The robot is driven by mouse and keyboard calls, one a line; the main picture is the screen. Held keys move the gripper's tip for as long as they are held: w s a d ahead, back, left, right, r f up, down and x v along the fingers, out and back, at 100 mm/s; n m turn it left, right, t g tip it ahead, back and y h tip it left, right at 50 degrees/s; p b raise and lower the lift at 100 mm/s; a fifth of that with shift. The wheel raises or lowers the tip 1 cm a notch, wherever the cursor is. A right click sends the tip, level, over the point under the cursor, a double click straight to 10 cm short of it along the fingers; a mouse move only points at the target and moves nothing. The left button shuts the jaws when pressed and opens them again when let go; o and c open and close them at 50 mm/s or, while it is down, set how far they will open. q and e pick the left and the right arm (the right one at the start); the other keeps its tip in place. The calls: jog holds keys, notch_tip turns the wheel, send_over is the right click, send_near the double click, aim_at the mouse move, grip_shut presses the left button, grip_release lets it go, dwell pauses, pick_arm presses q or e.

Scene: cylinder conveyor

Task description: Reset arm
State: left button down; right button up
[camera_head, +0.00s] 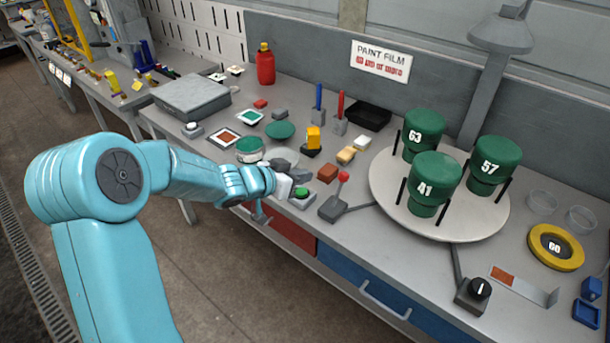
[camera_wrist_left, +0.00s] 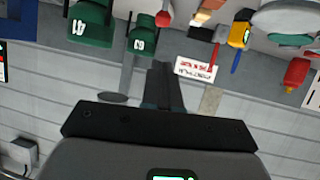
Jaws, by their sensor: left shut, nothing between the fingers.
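My left arm comes in from the left and reaches over the workbench's front edge. My left gripper (camera_head: 289,181) is shut and empty, close to a green button on a grey base (camera_head: 301,193). I cannot tell whether it touches the button. In the left wrist view, the closed dark fingers (camera_wrist_left: 167,86) point toward the back wall. My right gripper is not in view.
A red-knobbed lever (camera_head: 338,196) stands right of the gripper. A round white turntable (camera_head: 440,226) holds green cylinders marked 63 (camera_head: 422,136), 57 (camera_head: 494,166) and 41 (camera_head: 434,181). A yellow ring (camera_head: 556,248) lies farther right. Floor before the bench is clear.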

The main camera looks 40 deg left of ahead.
pick_arm(q)
jog(key=s+d+f+n+g+h, duration=0.1)
jog(key=s+d+f+g, duration=0.15)
jog(key=d+f, duration=0.65)
jog(key=s+d+f+n+g+h, duration=0.1)
jog(key=s+d+f+g+h, duration=0.15)
jog(key=d+f, duration=0.65)
jog(key=s+d+f+g+y, duration=0.1)
jog(key=s+f+g, duration=0.1)
jog(key=s, duration=0.5)
jog(key=s+d+f+n+g+y, duration=0.1)
jog(key=s+d+f+g, duration=0.1)
jog(key=s+f, duration=0.3)
jog(key=s+d+f+n+g+y, duration=0.1)
jog(key=s+d+f+g, duration=0.1)
jog(key=s, duration=0.7)
notch_tip(320, 180, down, 2)
jog(key=shift+s+f+g, duration=0.25)
jog(key=shift+s+g, duration=0.05)
jog(key=shift+g, duration=0.3)
jog(key=shift+w+d, duration=0.1)
